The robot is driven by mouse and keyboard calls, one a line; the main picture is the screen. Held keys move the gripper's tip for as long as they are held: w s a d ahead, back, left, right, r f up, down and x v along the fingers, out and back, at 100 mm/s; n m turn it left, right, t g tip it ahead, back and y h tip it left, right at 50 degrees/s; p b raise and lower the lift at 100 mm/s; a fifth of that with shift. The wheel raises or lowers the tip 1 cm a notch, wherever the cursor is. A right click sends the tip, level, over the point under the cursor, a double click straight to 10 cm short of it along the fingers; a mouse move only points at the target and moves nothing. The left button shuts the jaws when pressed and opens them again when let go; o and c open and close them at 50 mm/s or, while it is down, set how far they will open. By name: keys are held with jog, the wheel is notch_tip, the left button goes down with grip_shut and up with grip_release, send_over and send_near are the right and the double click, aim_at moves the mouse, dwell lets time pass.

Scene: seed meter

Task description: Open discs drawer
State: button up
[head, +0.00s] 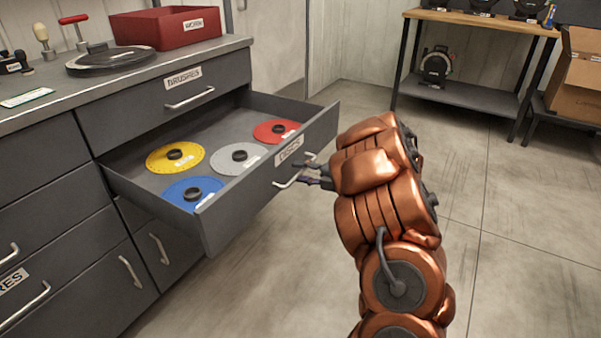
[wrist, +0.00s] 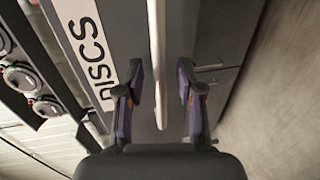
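The discs drawer (head: 232,208) is pulled well out of the grey cabinet, its front labelled DISCS. Inside lie a yellow disc (head: 163,160), a blue disc (head: 179,188), a grey disc (head: 229,167) and a red disc (head: 268,138), each with a dark hub. My gripper (head: 313,178) is at the drawer's bar handle (head: 287,184), partly hidden by my arm in the head view. In the wrist view, the fingers of my gripper (wrist: 160,100) are apart on either side of the handle (wrist: 157,45), with a gap on each side. The DISCS label (wrist: 85,40) is beside them.
A closed brushes drawer (head: 165,100) is above. The worktop holds a red bin (head: 165,28), a dark round plate (head: 108,60) and small tools. A shelf table (head: 470,95) and a cardboard box (head: 577,75) stand at the back right. The floor right of the drawer is clear.

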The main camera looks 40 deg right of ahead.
jog(key=v, duration=1.1)
jog(key=shift+s, duration=0.2)
jog(key=shift+d, duration=0.15)
